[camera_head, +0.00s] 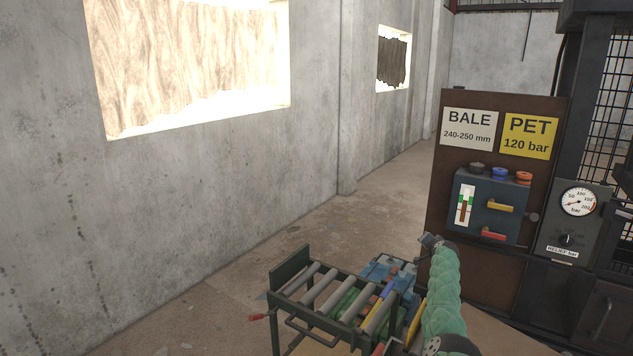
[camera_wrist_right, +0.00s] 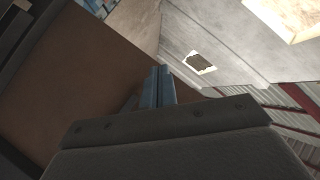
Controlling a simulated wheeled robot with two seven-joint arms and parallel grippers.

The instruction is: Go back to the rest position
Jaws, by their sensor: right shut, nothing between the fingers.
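My right arm, in a green padded sleeve, rises from the bottom of the head view. Its right gripper (camera_head: 430,240) is at the top end of the sleeve, in front of the brown panel's left edge. In the right wrist view the two blue-grey fingers of the right gripper (camera_wrist_right: 158,88) are together with nothing between them. My left gripper is in neither view.
A roller stand (camera_head: 322,290) with a blue item behind it is left of my arm. A brown panel (camera_head: 480,260) carries a blue-grey control box (camera_head: 485,225) with yellow and red handles. A pressure gauge (camera_head: 578,201) is further right. Open floor (camera_head: 240,270) lies left.

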